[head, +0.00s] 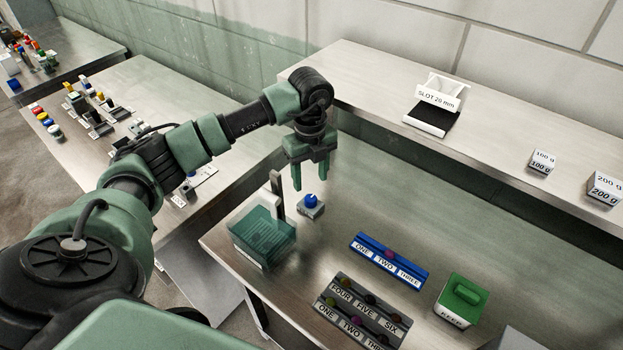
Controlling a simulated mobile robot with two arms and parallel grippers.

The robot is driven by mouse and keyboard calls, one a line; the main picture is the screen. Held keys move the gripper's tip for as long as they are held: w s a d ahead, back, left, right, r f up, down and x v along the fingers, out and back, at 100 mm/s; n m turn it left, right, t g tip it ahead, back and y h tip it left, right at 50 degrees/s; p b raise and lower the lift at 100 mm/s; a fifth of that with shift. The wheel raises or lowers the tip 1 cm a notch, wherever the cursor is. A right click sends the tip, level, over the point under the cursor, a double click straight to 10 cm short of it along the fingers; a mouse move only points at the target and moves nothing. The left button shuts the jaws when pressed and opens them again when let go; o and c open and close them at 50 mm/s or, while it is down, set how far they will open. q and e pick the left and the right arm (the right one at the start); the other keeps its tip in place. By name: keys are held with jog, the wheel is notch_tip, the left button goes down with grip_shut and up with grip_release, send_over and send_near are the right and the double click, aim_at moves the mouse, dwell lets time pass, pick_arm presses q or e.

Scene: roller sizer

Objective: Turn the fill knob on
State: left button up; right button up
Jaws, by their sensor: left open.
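A blue round knob (311,200) sits on a small grey box on the metal table, just right of a translucent green container; I cannot read a label on it, nor tell which way it is turned. My left gripper (310,178) is green, points down and is open and empty. In the picture its fingers are just above the blue knob, apart from it. My right gripper is not in view.
The translucent green container (262,238) and an upright post (277,196) stand close left of the knob. A blue rack (388,262), a dark rack (362,312) and a green-topped box (461,300) are to the right. A raised shelf (375,80) runs behind.

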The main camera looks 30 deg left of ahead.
aim_at(311, 198)
pick_arm(q)
jog(key=shift+w+a+f, duration=0.1)
jog(key=shift+w+f, duration=0.05)
jog(key=shift+w, duration=0.05)
jog(key=shift+w+f, duration=0.1)
jog(key=shift+f, duration=0.25)
jog(key=f, duration=0.2)
jog(key=f+p, duration=0.2)
jog(key=f, duration=0.1)
jog(key=shift+s+f, duration=0.25)
jog(key=shift+f, duration=0.45)
jog(key=shift+w+f, duration=0.1)
jog(key=shift+f, duration=0.05)
grip_shut()
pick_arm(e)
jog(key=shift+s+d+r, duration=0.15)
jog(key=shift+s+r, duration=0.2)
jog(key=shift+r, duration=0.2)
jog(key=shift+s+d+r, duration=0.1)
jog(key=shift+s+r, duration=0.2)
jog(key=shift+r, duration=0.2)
